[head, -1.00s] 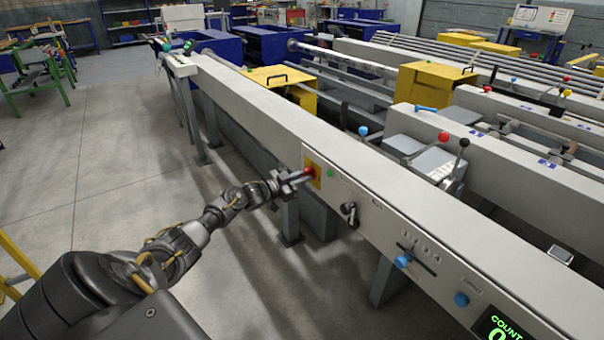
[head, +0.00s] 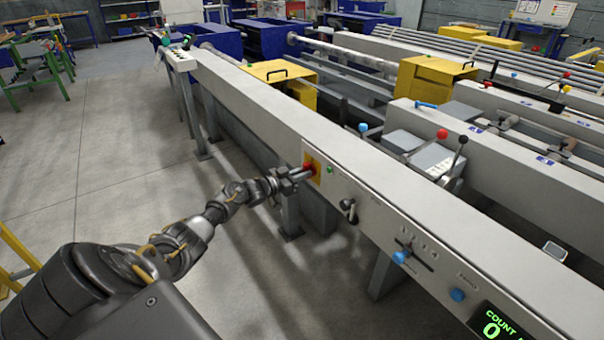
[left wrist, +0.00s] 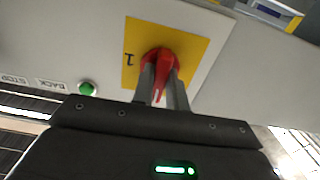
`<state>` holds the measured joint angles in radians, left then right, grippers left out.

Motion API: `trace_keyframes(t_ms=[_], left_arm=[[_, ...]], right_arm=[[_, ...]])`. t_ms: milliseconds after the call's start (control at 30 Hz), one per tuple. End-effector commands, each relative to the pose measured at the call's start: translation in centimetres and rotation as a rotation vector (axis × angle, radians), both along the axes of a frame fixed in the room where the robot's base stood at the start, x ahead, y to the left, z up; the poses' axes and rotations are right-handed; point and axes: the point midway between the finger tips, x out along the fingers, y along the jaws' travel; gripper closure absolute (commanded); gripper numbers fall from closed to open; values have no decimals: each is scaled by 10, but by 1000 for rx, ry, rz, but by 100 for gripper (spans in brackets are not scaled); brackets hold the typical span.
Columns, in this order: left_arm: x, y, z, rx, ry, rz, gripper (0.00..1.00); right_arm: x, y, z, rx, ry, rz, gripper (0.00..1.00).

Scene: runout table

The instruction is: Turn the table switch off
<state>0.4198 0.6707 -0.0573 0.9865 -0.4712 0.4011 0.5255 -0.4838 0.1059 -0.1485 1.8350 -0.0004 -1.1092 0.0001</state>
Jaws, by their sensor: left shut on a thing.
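The table switch is a red rotary handle (head: 311,167) on a yellow plate (head: 317,161), set in the near side face of the long grey table (head: 255,105). In the left wrist view the red handle (left wrist: 165,52) sits on the yellow plate (left wrist: 195,50), with an upside-down "1" beside it. My left gripper (head: 301,173) reaches it from the left. In the left wrist view its two fingers (left wrist: 163,88) are shut on the handle's grip, one on each side. The fingers hide part of the handle. My right gripper is not in view.
A green button (left wrist: 87,88) sits beside the switch, near small labels reading STOP and BACK. The floor (head: 110,160) left of the table is clear.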

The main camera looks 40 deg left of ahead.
Motion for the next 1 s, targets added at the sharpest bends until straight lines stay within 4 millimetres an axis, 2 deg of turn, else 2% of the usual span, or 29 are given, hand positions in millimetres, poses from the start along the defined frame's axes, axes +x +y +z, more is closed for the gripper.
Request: trace_keyframes(t_ms=[33, 67, 200, 567, 667, 767, 1000], left_arm=[[0, 0, 0, -2, 2, 1, 100], [0, 0, 0, -2, 2, 1, 83], [0, 0, 0, -1, 0, 1, 64], [-4, 1, 0, 0, 1, 0, 64], [-15, 5, 0, 1, 2, 0, 64], [-33, 10, 0, 2, 3, 0, 64], [-77, 23, 0, 2, 2, 0, 64]], right_arm=[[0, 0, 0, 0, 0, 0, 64], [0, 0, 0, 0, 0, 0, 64], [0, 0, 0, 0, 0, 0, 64], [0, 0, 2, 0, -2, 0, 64], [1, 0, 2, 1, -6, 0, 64], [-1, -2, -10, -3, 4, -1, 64], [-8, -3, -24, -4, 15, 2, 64]])
